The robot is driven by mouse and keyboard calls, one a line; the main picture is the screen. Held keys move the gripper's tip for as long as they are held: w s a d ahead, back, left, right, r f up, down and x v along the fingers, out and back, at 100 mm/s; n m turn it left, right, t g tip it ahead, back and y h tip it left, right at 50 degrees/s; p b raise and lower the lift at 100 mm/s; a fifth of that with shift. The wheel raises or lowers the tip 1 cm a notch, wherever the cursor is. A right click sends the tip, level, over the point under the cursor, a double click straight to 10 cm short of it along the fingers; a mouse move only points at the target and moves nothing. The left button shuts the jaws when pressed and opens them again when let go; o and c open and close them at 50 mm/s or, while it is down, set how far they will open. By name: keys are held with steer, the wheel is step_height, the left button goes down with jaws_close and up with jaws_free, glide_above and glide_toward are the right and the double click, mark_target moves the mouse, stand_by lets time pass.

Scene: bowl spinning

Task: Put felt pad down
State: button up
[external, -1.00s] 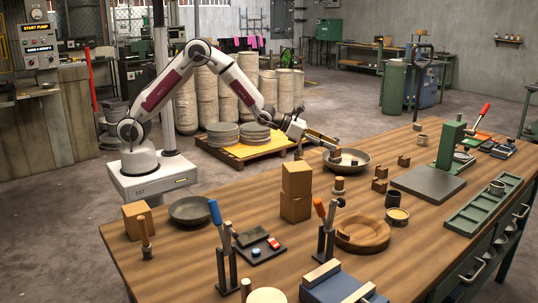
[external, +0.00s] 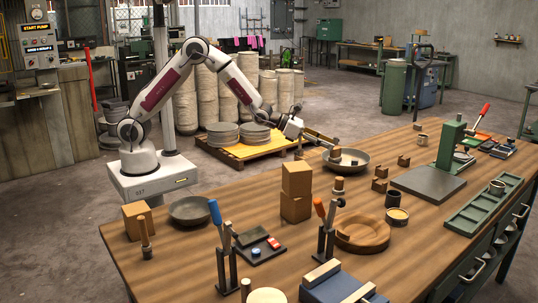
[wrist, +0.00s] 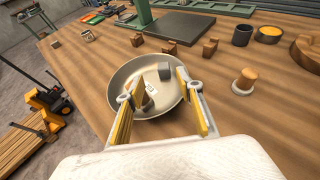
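A shallow grey pan (external: 362,164) stands on the workbench; it also shows in the wrist view (wrist: 124,80). In it lie a small dark grey block (wrist: 166,70) and a brown piece with a white marked face (wrist: 149,92). I cannot tell for sure which piece is the felt pad. My gripper (wrist: 157,100) has yellow-lined fingers spread wide over the pan's near side, with nothing clamped between them. In the external view my gripper (external: 335,145) is tilted down at the pan's left edge.
A wooden knob (wrist: 244,82) and several small brown blocks (wrist: 210,47) stand near the pan. A green press (external: 450,145) stands farther right.

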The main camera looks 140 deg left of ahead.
steer(key=d+r+n+h, duration=0.1)
steer(key=d+r+n, duration=0.3)
steer(key=d, duration=0.7)
steer(key=d+r+n+h, duration=0.2)
steer(key=d+r+n, duration=0.3)
steer(key=d, duration=0.5)
steer(key=d+r+n+h, duration=0.1)
steer(key=d+r+n, duration=0.3)
steer(key=d, duration=0.7)
steer(key=s+d+f+n+g+h, duration=0.1)
steer(key=s+d+n+g+h, duration=0.2)
steer(key=s+d+n, duration=1.1)
steer(key=s+d+h, duration=0.2)
steer(key=s+d, duration=0.8)
steer(key=d, duration=0.2)
steer(key=shift+s+f+g, duration=0.2)
steer(key=shift+f+g, duration=0.2)
